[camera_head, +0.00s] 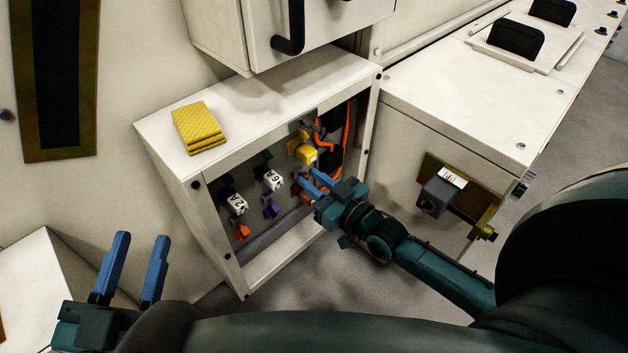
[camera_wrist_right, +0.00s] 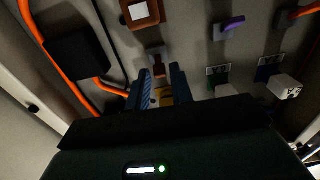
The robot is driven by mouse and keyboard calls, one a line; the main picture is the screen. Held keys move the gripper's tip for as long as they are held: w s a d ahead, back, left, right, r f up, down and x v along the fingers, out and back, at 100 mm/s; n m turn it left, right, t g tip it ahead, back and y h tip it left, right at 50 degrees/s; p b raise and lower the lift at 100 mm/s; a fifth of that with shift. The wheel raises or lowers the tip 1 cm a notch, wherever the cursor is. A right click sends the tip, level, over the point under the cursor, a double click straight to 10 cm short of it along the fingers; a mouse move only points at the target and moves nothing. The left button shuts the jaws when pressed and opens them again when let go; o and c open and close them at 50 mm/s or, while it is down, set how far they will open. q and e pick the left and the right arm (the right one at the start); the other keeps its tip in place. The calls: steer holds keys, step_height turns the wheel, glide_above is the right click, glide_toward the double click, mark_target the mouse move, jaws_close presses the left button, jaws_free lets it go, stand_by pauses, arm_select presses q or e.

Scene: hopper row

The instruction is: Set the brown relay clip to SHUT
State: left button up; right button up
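The brown relay clip (camera_wrist_right: 158,69) shows in the right wrist view as a small dark brown lever on a grey base, on the cabinet's back panel. My right gripper (camera_wrist_right: 162,68) reaches into the cabinet, its two blue fingers apart, with the clip between or just beyond the fingertips. I cannot tell if either finger touches it. In the head view my right gripper (camera_head: 312,180) is in the opening, and I cannot make out the brown clip there. The clip's SHUT mark is not readable. My left gripper (camera_head: 142,238) is open and empty at lower left.
The open cabinet (camera_head: 165,133) holds purple (camera_head: 271,209), orange (camera_head: 242,232) and green clips, white tags (camera_head: 273,180), a yellow block (camera_head: 304,152) and orange cables (camera_head: 347,135). Yellow pads (camera_head: 197,125) lie on top. A grey box (camera_head: 437,195) protrudes at right.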

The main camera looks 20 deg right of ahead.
jaws_close()
steer(key=shift+f, duration=0.2)
steer(key=shift+f+b, duration=0.25)
steer(key=shift+b, duration=0.5)
arm_select(q)
step_height(320, 180, up, 7)
steer(key=m+t+h+b, duration=0.1)
steer(key=m+h+b, duration=0.3)
steer(key=m+h, duration=0.3)
steer(key=shift+w+a+r+m+t+h+b, duration=0.2)
steer(key=shift+w+a+m+t+h+b, duration=0.1)
steer(key=shift+a+b, duration=0.1)
arm_select(e)
steer(key=shift+f+t+y, duration=0.3)
steer(key=shift+t, duration=0.55)
steer(key=shift+f+t+y, duration=0.3)
steer(key=shift+t, duration=0.6)
steer(key=shift+f+t+y, duration=0.3)
steer(key=shift+t, duration=0.55)
steer(key=shift+o, duration=1.5)
jaws_free()
